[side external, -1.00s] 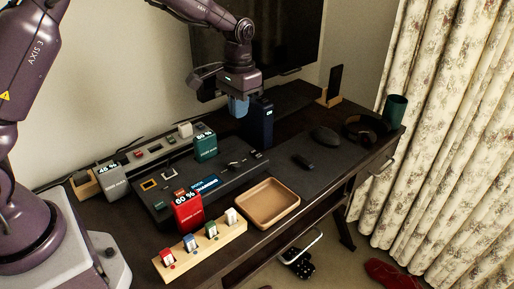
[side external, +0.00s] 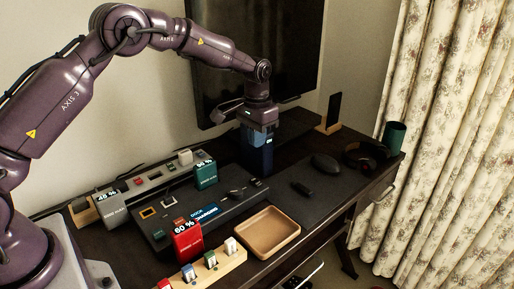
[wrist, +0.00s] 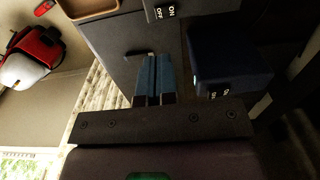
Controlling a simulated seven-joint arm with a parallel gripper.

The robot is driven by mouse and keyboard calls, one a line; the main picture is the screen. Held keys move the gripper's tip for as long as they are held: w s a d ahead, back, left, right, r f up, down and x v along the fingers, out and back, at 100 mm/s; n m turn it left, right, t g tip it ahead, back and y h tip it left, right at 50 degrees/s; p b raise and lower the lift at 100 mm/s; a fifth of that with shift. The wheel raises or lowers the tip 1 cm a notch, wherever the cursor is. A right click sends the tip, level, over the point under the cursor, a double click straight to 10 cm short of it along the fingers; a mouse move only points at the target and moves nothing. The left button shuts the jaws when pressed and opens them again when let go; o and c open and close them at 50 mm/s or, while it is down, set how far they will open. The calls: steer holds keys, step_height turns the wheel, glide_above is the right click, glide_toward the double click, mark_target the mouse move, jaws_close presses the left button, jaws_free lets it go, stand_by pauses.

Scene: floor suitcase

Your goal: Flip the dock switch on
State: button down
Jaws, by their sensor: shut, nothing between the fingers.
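The dark grey dock (side external: 165,222) lies on the desk, with a lit display and coloured blocks on and around it. In the wrist view the dock's end (wrist: 170,4) shows at the top edge with ON and OFF lettering; I cannot make out the switch lever or its position. My gripper (side external: 258,142) points down past the dock's right end, in front of a dark navy box (side external: 260,160). In the wrist view its blue fingers (wrist: 153,62) are together and empty, apart from the dock and left of the navy box (wrist: 230,58).
A tan tray (side external: 268,233) sits in front of the dock. A wooden rack (side external: 215,266) holds small blocks. A mouse (side external: 326,164), headphones (side external: 366,157) and a green cup (side external: 395,136) stand to the right. A monitor (side external: 260,60) is behind. The mat (side external: 290,205) has free room.

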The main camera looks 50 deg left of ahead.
mark_target(251, 180)
step_height(251, 180, down, 12)
steer(key=shift+f, duration=0.1)
stand_by(0.5)
steer(key=shift+d+f+y, duration=0.25)
steer(key=shift+f+y, duration=0.05)
steer(key=shift+y, duration=0.2)
steer(key=shift+a+f, duration=0.1)
steer(key=shift+f, duration=0.1)
steer(key=shift+a, duration=0.1)
steer(key=shift+s+a+r, duration=0.1)
steer(key=shift+a+r, duration=0.1)
steer(key=shift+a, duration=0.8)
step_height(251, 180, up, 15)
steer(key=d, duration=0.2)
steer(key=shift+w+d+f, duration=0.15)
steer(key=shift+w+f, duration=0.05)
